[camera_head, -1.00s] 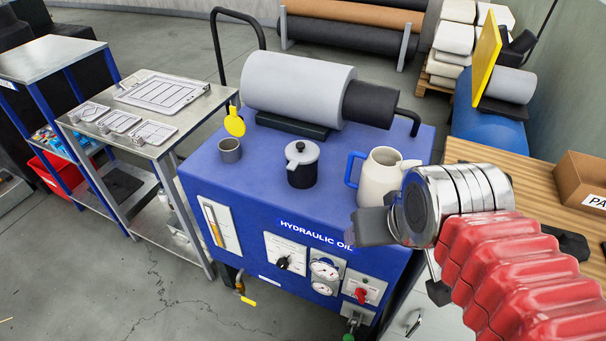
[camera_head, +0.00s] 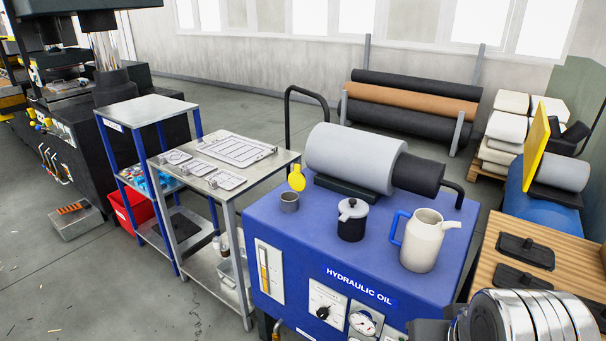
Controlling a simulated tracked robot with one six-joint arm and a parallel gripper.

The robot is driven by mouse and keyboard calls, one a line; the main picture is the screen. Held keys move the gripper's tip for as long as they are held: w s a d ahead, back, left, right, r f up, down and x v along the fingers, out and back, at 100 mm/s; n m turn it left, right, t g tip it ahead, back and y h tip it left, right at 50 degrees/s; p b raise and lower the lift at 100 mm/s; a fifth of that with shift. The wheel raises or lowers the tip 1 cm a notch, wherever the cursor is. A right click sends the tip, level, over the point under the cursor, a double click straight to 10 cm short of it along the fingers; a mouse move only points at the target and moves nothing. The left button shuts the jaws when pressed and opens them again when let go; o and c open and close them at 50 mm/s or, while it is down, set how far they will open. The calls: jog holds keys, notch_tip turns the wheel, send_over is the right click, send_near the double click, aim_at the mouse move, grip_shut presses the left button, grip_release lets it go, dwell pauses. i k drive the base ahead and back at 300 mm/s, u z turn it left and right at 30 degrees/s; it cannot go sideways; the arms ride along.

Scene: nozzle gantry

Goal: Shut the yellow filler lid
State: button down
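The yellow filler lid (camera_head: 297,178) is a small round disc standing up, open, at the back edge of a short grey filler neck (camera_head: 289,202). The neck sits on the left part of the blue hydraulic oil unit's top (camera_head: 270,222). My gripper (camera_head: 428,331) shows only in part at the bottom edge, in front of the unit, far to the right of and nearer than the lid. Its fingertips are mostly cut off, so its opening cannot be told. It is not touching the lid.
A black pot with a grey lid (camera_head: 352,220) and a cream jug with a blue handle (camera_head: 424,242) stand on the unit, right of the neck. A grey motor cylinder (camera_head: 350,158) lies behind. A metal trolley (camera_head: 205,200) stands left; a wooden bench (camera_head: 490,270) stands right.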

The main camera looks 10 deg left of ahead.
aim_at(297, 181)
jog(key=k, duration=0.75)
jog(key=u, duration=0.4)
jog(key=i, duration=0.6)
jog(key=u, duration=0.75)
jog(key=i, duration=1.9)
jog(key=z, duration=0.5)
